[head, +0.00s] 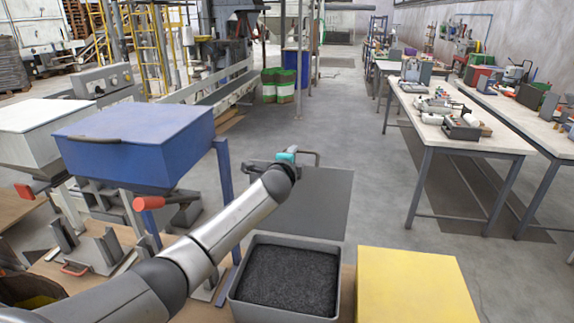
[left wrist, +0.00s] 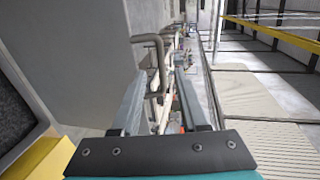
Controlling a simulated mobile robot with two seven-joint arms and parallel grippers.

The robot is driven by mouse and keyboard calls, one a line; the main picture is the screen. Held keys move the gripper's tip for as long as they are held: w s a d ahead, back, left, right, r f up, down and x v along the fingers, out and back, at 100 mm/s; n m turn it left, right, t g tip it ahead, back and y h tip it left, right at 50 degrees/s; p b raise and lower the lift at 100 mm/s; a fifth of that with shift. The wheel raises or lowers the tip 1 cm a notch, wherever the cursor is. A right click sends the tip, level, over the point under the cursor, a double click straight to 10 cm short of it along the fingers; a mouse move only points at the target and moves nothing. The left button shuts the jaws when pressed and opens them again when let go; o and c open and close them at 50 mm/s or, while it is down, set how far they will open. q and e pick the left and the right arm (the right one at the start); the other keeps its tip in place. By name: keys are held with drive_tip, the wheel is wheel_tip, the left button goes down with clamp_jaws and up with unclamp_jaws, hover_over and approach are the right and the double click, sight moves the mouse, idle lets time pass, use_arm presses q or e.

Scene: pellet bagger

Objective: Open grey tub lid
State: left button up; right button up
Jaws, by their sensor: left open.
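The grey tub (head: 236,292) stands in front of me, full of dark pellets (head: 290,278). Its grey lid (head: 325,205) is raised off the opening and stands up at the tub's far side. The lid's bar handle (head: 316,155) is at its far edge. In the left wrist view, the lid (left wrist: 75,50) fills the left and the handle (left wrist: 150,39) reaches out beside it. My left gripper (left wrist: 157,78) is open at the lid's far edge, with the handle close to its fingers. I cannot tell whether they touch. My right gripper is not in view.
A blue-lidded bin (head: 135,125) and a white-lidded bin (head: 35,115) stand to the left, both closed. A yellow block (head: 415,285) is right of the tub. Workbenches (head: 465,130) stand further right. The floor behind the lid is clear.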

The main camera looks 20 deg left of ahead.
use_arm(q)
drive_tip(key=v, duration=0.7)
drive_tip(key=shift+s, duration=0.35)
drive_tip(key=shift+d+r, duration=0.1)
